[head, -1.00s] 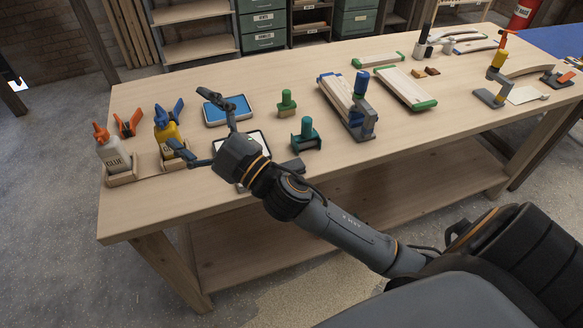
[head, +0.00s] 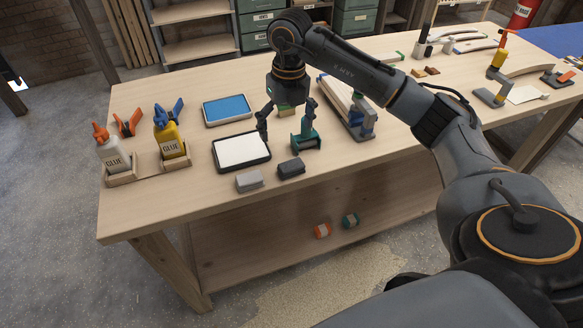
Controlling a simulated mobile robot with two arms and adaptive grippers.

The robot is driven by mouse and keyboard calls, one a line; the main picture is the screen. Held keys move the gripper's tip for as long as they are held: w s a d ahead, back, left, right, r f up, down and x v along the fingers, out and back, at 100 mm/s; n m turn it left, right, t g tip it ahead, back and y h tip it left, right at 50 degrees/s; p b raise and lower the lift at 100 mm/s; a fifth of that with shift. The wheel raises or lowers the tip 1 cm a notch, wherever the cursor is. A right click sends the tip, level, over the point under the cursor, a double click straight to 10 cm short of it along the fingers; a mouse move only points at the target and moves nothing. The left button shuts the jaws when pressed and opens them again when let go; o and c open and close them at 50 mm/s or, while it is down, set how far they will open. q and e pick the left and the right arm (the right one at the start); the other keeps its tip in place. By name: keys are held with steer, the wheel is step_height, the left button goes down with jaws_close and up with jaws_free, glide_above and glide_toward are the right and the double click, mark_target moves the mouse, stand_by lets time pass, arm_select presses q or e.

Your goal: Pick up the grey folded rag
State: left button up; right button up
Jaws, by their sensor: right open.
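The grey folded rag (head: 249,181) appears to be the small light grey block lying near the table's front edge, in front of the tray with a white surface. A similar dark grey block (head: 291,168) lies just to its right. My right gripper (head: 285,130) points down, open and empty, behind the two blocks and to the right of the white-surfaced tray. Its fingers are spread, one near the tray's right edge and one by a green-and-grey tool. The rag is apart from the gripper and fully visible. My left gripper is not in view.
The white-surfaced tray (head: 241,151) and a blue-surfaced tray (head: 227,110) lie left of the gripper. The green-and-grey tool (head: 306,140) stands close to its right finger. Glue bottles (head: 114,154) in wooden holders stand at left. The table's front left is clear.

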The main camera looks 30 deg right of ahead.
steer(key=p, duration=0.2)
glide_above(291, 165)
step_height(291, 165, down, 8)
steer(key=shift+s, duration=0.15)
steer(key=shift+f, duration=0.55)
step_height(291, 165, down, 4)
steer(key=shift+r+p, duration=0.15)
steer(key=shift+p, duration=0.8)
steer(key=shift+w+f, duration=0.2)
steer(key=shift+f, duration=0.15)
steer(key=shift+c, duration=0.5)
steer(key=c, duration=1)
